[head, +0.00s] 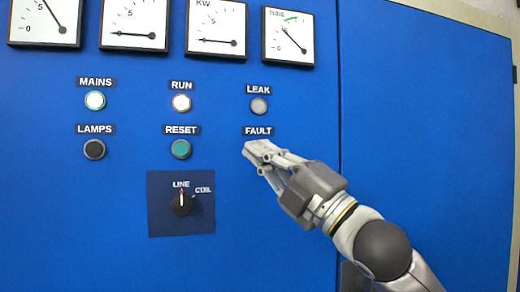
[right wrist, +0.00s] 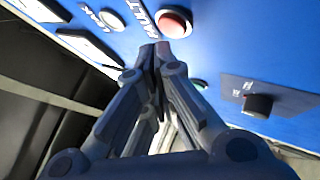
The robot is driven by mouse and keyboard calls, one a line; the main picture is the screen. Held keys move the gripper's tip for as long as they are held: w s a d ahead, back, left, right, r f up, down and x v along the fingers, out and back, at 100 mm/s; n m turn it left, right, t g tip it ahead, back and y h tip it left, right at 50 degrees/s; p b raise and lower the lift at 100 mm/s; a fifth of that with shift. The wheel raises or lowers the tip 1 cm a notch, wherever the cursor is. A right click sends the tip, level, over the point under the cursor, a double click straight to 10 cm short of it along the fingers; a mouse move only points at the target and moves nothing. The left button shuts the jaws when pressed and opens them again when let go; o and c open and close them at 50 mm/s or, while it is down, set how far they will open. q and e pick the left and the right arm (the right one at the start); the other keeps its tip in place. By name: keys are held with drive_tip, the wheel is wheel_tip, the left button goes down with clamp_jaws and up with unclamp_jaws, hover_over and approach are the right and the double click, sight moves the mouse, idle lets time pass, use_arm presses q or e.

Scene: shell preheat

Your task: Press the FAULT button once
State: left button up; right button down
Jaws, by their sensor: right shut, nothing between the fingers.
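The FAULT button (right wrist: 174,23) is a round red button in a pale ring, seen in the right wrist view just ahead of and slightly right of the fingertips. In the head view it is hidden behind my gripper, under the FAULT label (head: 258,131). My right gripper (head: 257,149) is shut and empty, with its fingertips at the panel just below that label. The fingertips also show in the right wrist view (right wrist: 154,50), close beside the button's lower left edge. I cannot tell whether they touch the panel. My left gripper is in neither view.
The blue panel (head: 100,220) also carries the RESET button (head: 181,149), the LAMPS button (head: 94,149), the MAINS lamp (head: 95,100), the RUN lamp (head: 181,103) and the LEAK lamp (head: 259,106). A LINE/COIL selector (head: 182,204) sits lower left. Dial gauges (head: 217,28) line the top.

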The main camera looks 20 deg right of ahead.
drive_tip(key=shift+w, duration=0.15)
idle(0.8)
drive_tip(key=shift+w+p, duration=0.3)
drive_tip(key=shift+w+p, duration=0.3)
drive_tip(key=shift+w, duration=0.1)
idle(0.6)
drive_tip(key=shift+s, duration=0.85)
drive_tip(key=s+b, duration=0.1)
drive_tip(key=s, duration=0.4)
drive_tip(key=shift+d, duration=0.1)
idle(0.3)
